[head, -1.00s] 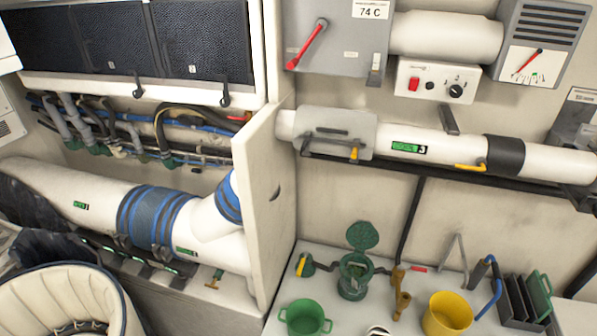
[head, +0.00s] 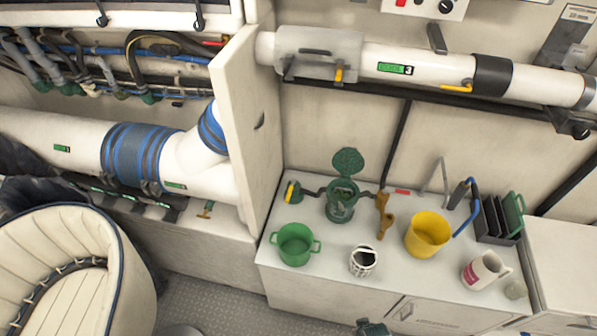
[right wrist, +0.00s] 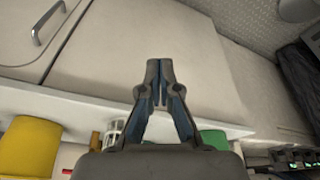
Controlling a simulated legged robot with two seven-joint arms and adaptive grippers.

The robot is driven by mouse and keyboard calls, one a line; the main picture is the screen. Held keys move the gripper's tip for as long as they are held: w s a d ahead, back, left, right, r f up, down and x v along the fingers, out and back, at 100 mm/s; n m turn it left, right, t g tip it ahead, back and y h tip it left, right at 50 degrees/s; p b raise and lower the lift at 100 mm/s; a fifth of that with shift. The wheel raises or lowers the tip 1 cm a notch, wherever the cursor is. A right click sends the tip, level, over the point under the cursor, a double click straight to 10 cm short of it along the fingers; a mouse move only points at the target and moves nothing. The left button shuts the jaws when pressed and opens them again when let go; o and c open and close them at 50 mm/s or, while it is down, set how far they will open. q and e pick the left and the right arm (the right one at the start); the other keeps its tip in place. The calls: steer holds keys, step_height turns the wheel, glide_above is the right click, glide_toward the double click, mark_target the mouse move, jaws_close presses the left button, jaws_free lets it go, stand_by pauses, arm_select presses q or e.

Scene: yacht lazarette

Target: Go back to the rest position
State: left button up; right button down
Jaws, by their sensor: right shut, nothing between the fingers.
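My right gripper (right wrist: 160,74) shows in the right wrist view with its two fingers together and nothing between them. Behind it is the pale front of the cabinet under the counter. The white counter edge (right wrist: 70,103) crosses lower in that view. A small dark green-grey part shows at the bottom edge of the head view; I cannot tell whether it belongs to my arm. My left gripper is in neither view.
On the counter (head: 325,275) stand a green pot (head: 295,245), a striped cup (head: 363,262), a green hinged-lid fitting (head: 342,200), a yellow bucket (head: 427,235) and a white jug (head: 484,271). A cream seat (head: 120,270) is at left. Grey floor (head: 210,304) shows between.

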steer(key=s+f+g, duration=0.1)
steer(key=s+f, duration=0.2)
steer(key=f, duration=0.7)
steer(key=s+f, duration=0.3)
steer(key=f, duration=0.8)
steer(key=s+d+f+g, duration=0.1)
steer(key=s+d+f, duration=0.2)
steer(key=s+f, duration=0.8)
steer(key=s, duration=0.4)
steer(key=shift+s+d, duration=0.15)
steer(key=shift+d, duration=0.05)
